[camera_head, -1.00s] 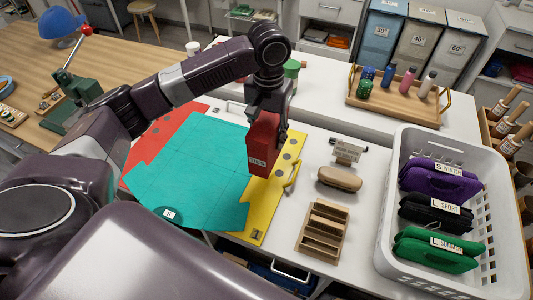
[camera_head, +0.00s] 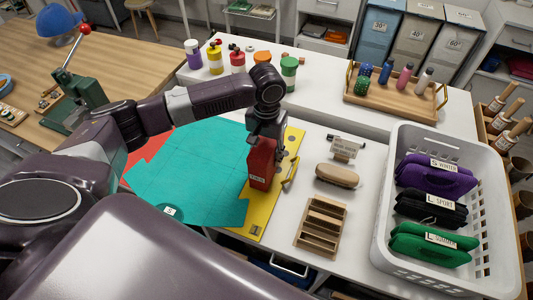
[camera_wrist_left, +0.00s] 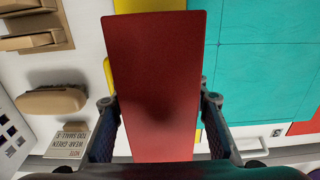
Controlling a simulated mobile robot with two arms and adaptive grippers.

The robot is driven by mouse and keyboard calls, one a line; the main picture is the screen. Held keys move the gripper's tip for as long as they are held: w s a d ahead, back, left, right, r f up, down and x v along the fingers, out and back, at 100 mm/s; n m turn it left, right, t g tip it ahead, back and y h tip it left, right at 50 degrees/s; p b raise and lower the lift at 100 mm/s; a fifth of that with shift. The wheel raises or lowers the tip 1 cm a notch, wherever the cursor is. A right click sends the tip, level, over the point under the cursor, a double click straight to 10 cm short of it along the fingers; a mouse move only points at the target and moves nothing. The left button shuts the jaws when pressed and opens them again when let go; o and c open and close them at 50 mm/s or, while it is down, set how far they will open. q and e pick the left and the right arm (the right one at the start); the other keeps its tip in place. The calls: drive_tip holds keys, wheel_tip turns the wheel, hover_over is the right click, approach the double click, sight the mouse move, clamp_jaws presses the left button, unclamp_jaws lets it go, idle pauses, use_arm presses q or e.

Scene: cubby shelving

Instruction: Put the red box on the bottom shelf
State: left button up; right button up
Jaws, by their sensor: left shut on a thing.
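The red box (camera_head: 261,165) is upright in my left gripper (camera_head: 266,136), above the yellow sheet and beside the teal sheet in the head view. In the left wrist view the red box (camera_wrist_left: 152,85) fills the middle, with a finger of my left gripper (camera_wrist_left: 160,120) on each side of it. The gripper is shut on the box. Whether the box's lower end touches the table is hard to tell. The bottom shelf cannot be made out with certainty. My right gripper is not in view.
The teal sheet (camera_head: 190,178) and yellow sheet (camera_head: 250,224) lie on the white table. A brush (camera_head: 337,175), a wooden rack (camera_head: 322,227) and a white basket (camera_head: 383,205) with several cases stand to the right. A bottle tray (camera_head: 398,101) and several paint jars (camera_head: 215,57) stand behind.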

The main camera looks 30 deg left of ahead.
use_arm(q)
drive_tip(key=o, duration=1.4)
